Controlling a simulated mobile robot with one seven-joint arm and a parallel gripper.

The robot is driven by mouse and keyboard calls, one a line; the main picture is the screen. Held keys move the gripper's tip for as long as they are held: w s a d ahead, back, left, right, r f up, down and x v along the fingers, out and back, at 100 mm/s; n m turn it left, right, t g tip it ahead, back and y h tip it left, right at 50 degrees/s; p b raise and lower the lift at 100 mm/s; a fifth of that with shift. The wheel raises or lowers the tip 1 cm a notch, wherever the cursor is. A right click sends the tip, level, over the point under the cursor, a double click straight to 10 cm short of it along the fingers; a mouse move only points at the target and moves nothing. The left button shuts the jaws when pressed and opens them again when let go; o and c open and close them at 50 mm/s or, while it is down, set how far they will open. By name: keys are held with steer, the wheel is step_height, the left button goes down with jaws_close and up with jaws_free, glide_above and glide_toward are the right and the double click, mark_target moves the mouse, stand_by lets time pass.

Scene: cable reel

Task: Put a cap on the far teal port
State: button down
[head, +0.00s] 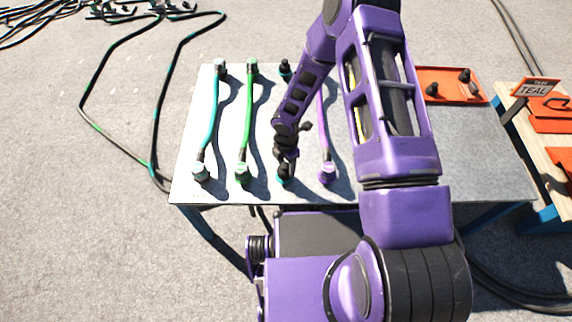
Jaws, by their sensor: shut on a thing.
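My gripper (287,165) points down at the near edge of the table, low over the teal end piece (281,180) of the third cable from the left. It is shut on a small dark thing, which looks like a black cap; the gripper largely hides it, and I cannot tell if it touches the teal piece. A black cap-like piece (285,68) stands at the third cable's back end.
A green cable (248,120) and a purple cable (323,125) lie alongside on the grey table (470,150). An orange tray (450,72) with black caps (463,76) sits at the back right. My arm hides the table's middle.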

steer(key=shift+f, duration=0.3)
steer(key=shift+c, duration=0.6)
jaws_free()
step_height(320, 180, up, 17)
steer(key=p, duration=0.4)
steer(key=shift+r, duration=0.2)
